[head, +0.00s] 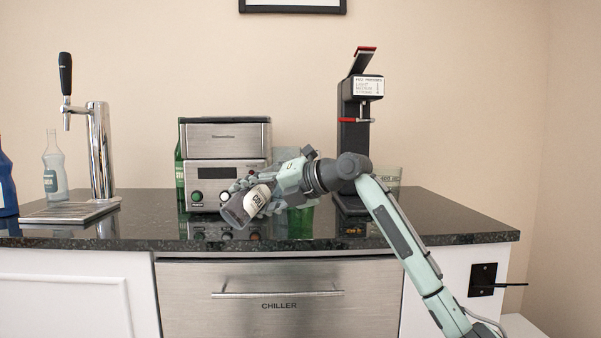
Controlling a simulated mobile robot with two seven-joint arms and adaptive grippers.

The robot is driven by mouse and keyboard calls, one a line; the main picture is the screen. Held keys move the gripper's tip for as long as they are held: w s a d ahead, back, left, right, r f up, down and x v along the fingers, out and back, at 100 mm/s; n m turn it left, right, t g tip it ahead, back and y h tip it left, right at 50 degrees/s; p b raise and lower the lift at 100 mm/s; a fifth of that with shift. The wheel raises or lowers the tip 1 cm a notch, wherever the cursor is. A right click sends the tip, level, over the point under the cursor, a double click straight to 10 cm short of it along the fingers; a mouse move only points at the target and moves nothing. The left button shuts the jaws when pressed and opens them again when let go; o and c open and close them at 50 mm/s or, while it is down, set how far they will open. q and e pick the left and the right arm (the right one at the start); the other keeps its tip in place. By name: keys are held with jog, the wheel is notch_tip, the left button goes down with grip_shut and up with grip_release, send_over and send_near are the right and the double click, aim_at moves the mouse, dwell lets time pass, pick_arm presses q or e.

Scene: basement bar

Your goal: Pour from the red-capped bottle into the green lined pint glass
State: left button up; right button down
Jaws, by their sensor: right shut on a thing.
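My right gripper (262,193) is shut on a tilted, dark, see-through container (235,216) with a pale lettered label, held in front of the machine above the counter's front part. Its dark end points down and left. No red cap shows on it, and the gripper hides part of it, so I cannot tell if it is the red-capped bottle. A green glass-like thing (300,222) stands on the counter right of it, below my wrist. Its upper part is hidden, so I cannot tell if it is the pint glass. My left gripper is not in view.
A steel machine (224,138) stands behind my gripper, with a green bottle (179,168) at its left edge. A tap (100,150), clear bottle (54,170) and blue container (6,185) are left. A black press (352,130) and clear marked vessel (389,177) are right. The dark counter (460,222) is clear at far right.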

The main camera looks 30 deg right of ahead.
jog(key=r, duration=0.1)
jog(key=a+r+m+y+p, duration=0.1)
jog(key=r, duration=0.1)
jog(key=shift+s+a, duration=0.1)
jog(key=shift+s, duration=0.05)
jog(key=shift+a+r+m+y+p, duration=0.2)
jog(key=shift+r+m+y+p, duration=0.15)
jog(key=shift+r+m, duration=0.3)
jog(key=shift+d+r+m+p, duration=0.25)
jog(key=shift+r+p, duration=0.1)
jog(key=shift+r, duration=0.25)
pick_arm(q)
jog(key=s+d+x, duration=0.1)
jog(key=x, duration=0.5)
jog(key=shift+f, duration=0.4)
pick_arm(e)
jog(key=shift+r, duration=0.15)
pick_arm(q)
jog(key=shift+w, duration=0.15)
pick_arm(e)
jog(key=shift+r, duration=0.1)
